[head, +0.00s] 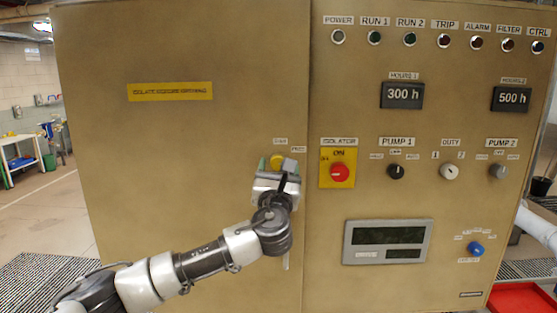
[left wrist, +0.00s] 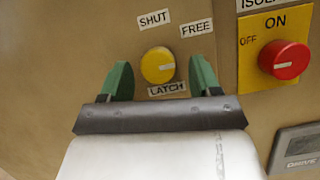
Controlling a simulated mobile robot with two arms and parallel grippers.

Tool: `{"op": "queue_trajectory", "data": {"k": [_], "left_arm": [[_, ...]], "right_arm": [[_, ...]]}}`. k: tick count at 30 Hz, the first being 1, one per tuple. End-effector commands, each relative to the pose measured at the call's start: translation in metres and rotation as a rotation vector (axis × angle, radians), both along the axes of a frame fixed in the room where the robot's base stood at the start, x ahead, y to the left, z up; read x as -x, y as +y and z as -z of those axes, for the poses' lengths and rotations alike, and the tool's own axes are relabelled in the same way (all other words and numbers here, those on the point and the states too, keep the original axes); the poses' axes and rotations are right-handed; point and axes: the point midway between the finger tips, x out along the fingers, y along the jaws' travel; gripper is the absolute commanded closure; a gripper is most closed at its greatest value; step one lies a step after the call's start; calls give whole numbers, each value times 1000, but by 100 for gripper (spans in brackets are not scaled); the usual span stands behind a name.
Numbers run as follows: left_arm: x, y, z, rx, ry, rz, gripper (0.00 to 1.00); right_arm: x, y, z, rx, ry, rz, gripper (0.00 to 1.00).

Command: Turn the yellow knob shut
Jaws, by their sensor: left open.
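The yellow knob (head: 277,161) is on the left door of the tan cabinet, near the door's right edge. In the left wrist view the yellow knob (left wrist: 158,65) is round with a pale pointer mark lying roughly sideways, toward the right. Labels SHUT (left wrist: 154,18), FREE (left wrist: 196,28) and LATCH (left wrist: 167,88) surround it. My left gripper (head: 277,163) is at the knob in the head view. In the left wrist view its green fingers (left wrist: 161,75) are open, one on each side of the knob, with gaps visible. My right gripper is not in view.
A red isolator knob (head: 340,172) on a yellow plate is close to the right of my left gripper. Further right are the pump knobs (head: 397,171), a display panel (head: 387,242) and a blue knob (head: 476,249).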

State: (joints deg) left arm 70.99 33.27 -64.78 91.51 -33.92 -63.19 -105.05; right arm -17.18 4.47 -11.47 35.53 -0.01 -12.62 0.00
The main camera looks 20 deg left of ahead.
Motion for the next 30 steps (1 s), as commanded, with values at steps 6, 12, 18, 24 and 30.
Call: {"op": "queue_trajectory", "data": {"k": [6,12,18,24,30], "left_arm": [[-6,1,-2,0,1,1,37],[-6,1,-1,0,1,1,43],[-5,1,-1,0,1,1,74],[-5,1,-1,3,0,1,86],[-5,1,1,43,-11,1,86]], "right_arm": [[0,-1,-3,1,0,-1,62],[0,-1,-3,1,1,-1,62],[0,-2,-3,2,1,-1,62],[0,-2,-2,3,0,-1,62],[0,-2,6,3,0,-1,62]]}}
